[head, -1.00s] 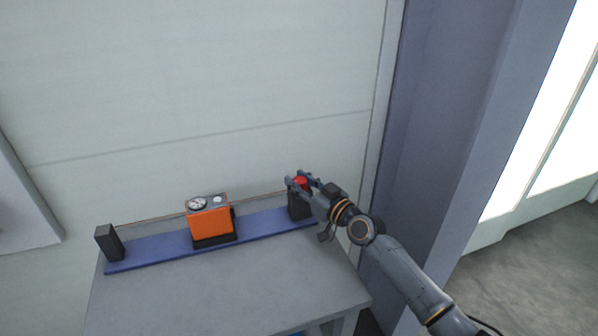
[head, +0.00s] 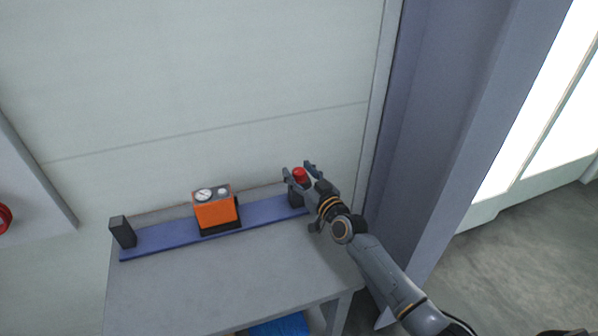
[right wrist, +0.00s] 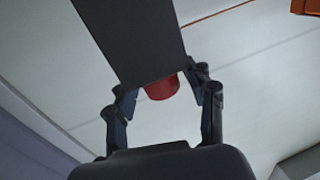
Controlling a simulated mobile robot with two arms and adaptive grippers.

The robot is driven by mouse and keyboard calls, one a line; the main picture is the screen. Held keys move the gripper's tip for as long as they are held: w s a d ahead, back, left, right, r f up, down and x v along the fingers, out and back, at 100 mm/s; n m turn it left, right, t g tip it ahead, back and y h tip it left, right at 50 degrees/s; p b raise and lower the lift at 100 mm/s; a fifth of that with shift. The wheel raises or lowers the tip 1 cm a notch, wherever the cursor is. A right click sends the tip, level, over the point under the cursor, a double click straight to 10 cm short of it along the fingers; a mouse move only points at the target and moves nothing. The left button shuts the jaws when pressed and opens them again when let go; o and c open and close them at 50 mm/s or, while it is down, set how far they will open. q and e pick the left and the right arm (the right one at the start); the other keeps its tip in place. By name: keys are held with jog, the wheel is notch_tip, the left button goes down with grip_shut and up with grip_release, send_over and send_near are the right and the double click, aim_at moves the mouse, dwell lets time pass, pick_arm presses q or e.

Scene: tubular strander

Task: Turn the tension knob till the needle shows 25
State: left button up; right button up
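The red tension knob (head: 300,174) sits on the dark post at the right end of the blue rail. It also shows in the right wrist view (right wrist: 162,88), partly hidden behind the dark post (right wrist: 130,40). My right gripper (head: 300,170) is open, with one finger on each side of the knob. In the right wrist view a gap shows between each finger and the knob. The orange box (head: 216,213) on the rail carries a round white dial (head: 204,195); its needle is too small to read. My left gripper is not in view.
The blue rail (head: 170,238) lies along the back of a grey table (head: 215,275), near the wall. Another dark post (head: 122,232) stands at its left end. The front of the table is clear. A purple-grey column (head: 440,110) rises to the right.

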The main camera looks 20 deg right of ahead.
jog(key=shift+s+f, duration=0.1)
jog(key=shift+s, duration=0.4)
jog(key=v, duration=1.1)
jog(key=shift+d, duration=0.2)
